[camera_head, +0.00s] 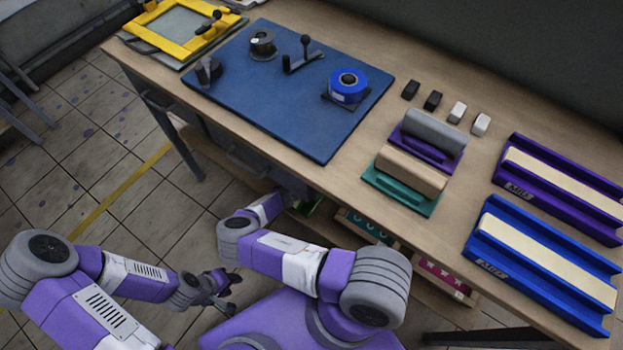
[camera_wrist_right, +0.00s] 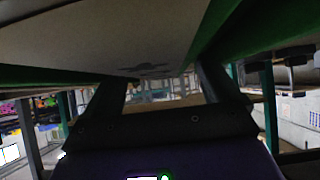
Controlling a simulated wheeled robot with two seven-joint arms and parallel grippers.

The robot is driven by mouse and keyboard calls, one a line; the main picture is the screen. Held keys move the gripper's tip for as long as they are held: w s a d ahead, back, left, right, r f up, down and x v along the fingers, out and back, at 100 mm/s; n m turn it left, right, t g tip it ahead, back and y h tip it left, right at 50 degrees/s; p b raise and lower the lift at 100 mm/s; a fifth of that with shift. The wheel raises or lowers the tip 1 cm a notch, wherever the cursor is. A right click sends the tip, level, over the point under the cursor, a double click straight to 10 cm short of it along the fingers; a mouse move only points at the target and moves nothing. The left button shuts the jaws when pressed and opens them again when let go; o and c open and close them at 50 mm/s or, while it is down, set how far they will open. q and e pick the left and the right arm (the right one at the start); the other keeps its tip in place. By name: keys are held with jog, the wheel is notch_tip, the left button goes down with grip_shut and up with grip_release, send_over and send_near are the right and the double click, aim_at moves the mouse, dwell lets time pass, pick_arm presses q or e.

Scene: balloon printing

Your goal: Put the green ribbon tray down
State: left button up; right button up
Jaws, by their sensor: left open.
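I cannot pick out the green ribbon tray for sure. A small bright green piece (camera_head: 316,206) shows below the table's front edge, by the end of my right arm, mostly hidden. My right gripper is hidden there in the head view. In the right wrist view my right gripper (camera_wrist_right: 165,90) has its two dark fingers well apart, with no object clear between them. A pale surface with green edges (camera_wrist_right: 130,35) spans above them; I cannot tell what it is. My left gripper (camera_head: 228,288) is open and empty, low in front of the table.
The wooden table (camera_head: 300,185) bears a blue mat (camera_head: 270,100) with a blue ribbon roll (camera_head: 347,84). A teal holder (camera_head: 385,190), a purple holder (camera_head: 440,155) and two long trays stand to the right. A teal box (camera_head: 365,226) and a magenta box (camera_head: 442,277) sit below the tabletop.

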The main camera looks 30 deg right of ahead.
jog(key=shift+a+r, duration=0.15)
jog(key=shift+r, duration=0.1)
jog(key=p+v, duration=0.3)
jog(key=v, duration=0.8)
jog(key=shift+s+a+r+p, duration=0.15)
jog(key=shift+s+a+p, duration=0.05)
jog(key=shift+p, duration=0.15)
